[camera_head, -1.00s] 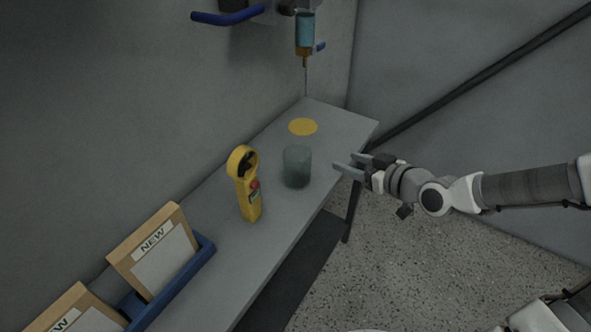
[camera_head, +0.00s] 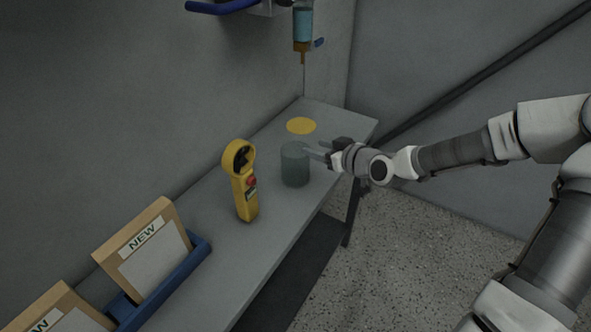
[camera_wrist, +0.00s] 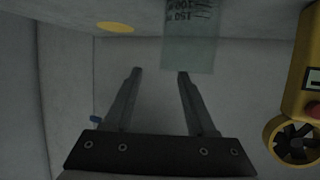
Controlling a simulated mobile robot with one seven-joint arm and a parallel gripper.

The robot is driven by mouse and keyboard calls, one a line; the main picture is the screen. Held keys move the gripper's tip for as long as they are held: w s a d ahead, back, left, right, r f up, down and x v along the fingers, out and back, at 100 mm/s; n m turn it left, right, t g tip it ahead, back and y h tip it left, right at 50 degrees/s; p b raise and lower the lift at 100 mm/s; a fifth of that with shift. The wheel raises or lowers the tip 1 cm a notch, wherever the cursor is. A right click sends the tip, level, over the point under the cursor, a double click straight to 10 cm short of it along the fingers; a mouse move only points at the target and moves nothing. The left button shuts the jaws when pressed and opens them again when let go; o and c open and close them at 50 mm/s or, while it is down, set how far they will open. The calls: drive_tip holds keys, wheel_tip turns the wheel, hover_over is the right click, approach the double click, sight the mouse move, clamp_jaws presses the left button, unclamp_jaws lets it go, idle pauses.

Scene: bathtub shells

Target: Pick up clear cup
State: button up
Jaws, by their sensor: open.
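The clear cup (camera_head: 294,166) stands upright on the grey table, a greenish see-through cylinder. In the wrist view the cup (camera_wrist: 190,45) shows at the top with dark measuring marks, beyond the fingertips and right of centre. My gripper (camera_head: 311,150) is open, at the cup's right side near its rim in the head view. In the wrist view the two fingers of my gripper (camera_wrist: 158,72) are spread with nothing between them. The right fingertip looks close to the cup's lower edge; I cannot tell whether it touches.
A yellow handheld meter (camera_head: 244,182) stands left of the cup. A yellow disc (camera_head: 301,126) lies behind it. A blue holder (camera_head: 163,283) with cardboard packets (camera_head: 147,250) is at the front left. A blue-filled dispenser (camera_head: 303,25) hangs above the table's far end (camera_head: 340,124).

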sight(300, 145)
drive_tip(key=x, duration=0.2)
drive_tip(key=b+x, duration=0.1)
drive_tip(key=x, duration=0.2)
drive_tip(key=shift+s+a, duration=0.15)
drive_tip(key=shift+a, duration=0.2)
clamp_jaws()
idle(1.1)
